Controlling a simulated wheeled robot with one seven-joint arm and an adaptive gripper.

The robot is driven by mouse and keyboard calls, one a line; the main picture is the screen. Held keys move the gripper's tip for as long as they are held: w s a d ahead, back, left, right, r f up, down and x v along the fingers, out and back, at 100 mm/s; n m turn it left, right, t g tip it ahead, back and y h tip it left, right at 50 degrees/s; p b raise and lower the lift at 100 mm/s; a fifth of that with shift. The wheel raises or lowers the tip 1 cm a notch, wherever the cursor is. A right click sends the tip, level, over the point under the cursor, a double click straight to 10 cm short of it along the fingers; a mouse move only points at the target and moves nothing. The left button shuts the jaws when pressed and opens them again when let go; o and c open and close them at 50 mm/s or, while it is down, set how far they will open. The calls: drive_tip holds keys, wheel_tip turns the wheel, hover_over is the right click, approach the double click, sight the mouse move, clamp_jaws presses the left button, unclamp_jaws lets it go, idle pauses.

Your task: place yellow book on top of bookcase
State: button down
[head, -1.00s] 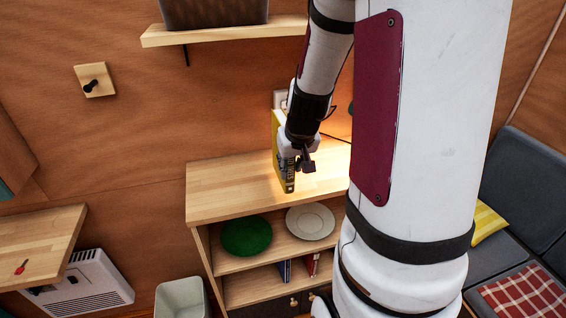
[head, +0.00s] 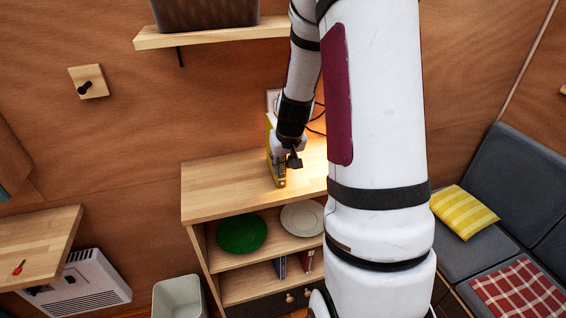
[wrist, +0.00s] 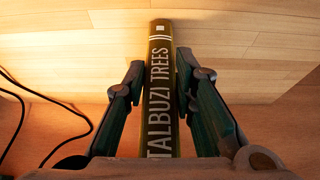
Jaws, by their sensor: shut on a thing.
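The yellow book (head: 270,143) stands upright over the wooden top of the bookcase (head: 215,190), near the wall. Its lower end shows at or just above the top; I cannot tell if they touch. My gripper (head: 293,160) is shut on the book from its right side in the head view. In the wrist view, the book's dark spine (wrist: 160,95) reads "TALBUZI TREES", and the fingers of my gripper (wrist: 160,70) lie along both sides of it. Part of the book is hidden behind my gripper and wrist.
A green plate (head: 241,234) and a white plate (head: 303,219) lie on the bookcase's upper shelf, with books below. A wall shelf (head: 210,32) with a dark basket hangs above. Black cables (wrist: 40,95) run beside the book. The bookcase top's left part is clear.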

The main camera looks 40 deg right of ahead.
drive_tip(key=c, duration=1.3)
unclamp_jaws()
drive_tip(key=shift+f, duration=0.15)
drive_tip(key=shift+r, duration=0.35)
drive_tip(key=v, duration=1.2)
drive_tip(key=s+a+r+n+t+y, duration=0.1)
drive_tip(key=s+a+r, duration=0.1)
drive_tip(key=a+r, duration=0.35)
drive_tip(key=s+a+r+n, duration=0.2)
drive_tip(key=a, duration=0.7)
drive_tip(key=shift+s+a+r+n+y+b, duration=0.15)
drive_tip(key=shift+s+a+r+n, duration=0.35)
drive_tip(key=shift+s+a, duration=1.15)
drive_tip(key=shift+s+a+r+n+y+b, duration=0.1)
drive_tip(key=shift+s+a+r+n+y, duration=0.15)
drive_tip(key=shift+s+a+r, duration=0.95)
drive_tip(key=shift+s+a+r+n+y+b, duration=0.1)
drive_tip(key=shift+s+a+n, duration=0.25)
drive_tip(key=shift+s+a, duration=1.75)
